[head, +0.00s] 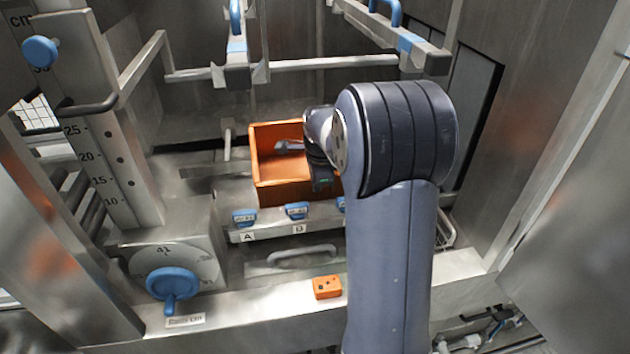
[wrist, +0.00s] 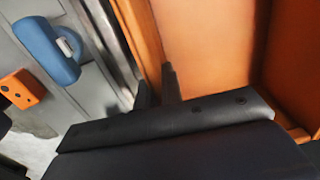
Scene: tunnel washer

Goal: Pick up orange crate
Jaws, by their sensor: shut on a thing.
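The orange crate (head: 284,190) is an open box standing upright in the middle of the head view, inside the steel washer. My arm reaches in from the right and partly hides the crate's right side. In the wrist view the crate (wrist: 210,50) fills the upper right. My gripper (wrist: 158,85) is shut on the crate's near wall, with one dark finger on each side of it. In the head view the fingertips are hidden behind my arm. I cannot tell whether the crate is lifted off its support.
Blue clips (head: 244,217) line the ledge before the crate, above labels A and B. A small orange block (head: 327,287) lies on the front sill. A blue knob (head: 172,284) is at front left. Steel rails with blue handles (head: 237,45) hang above.

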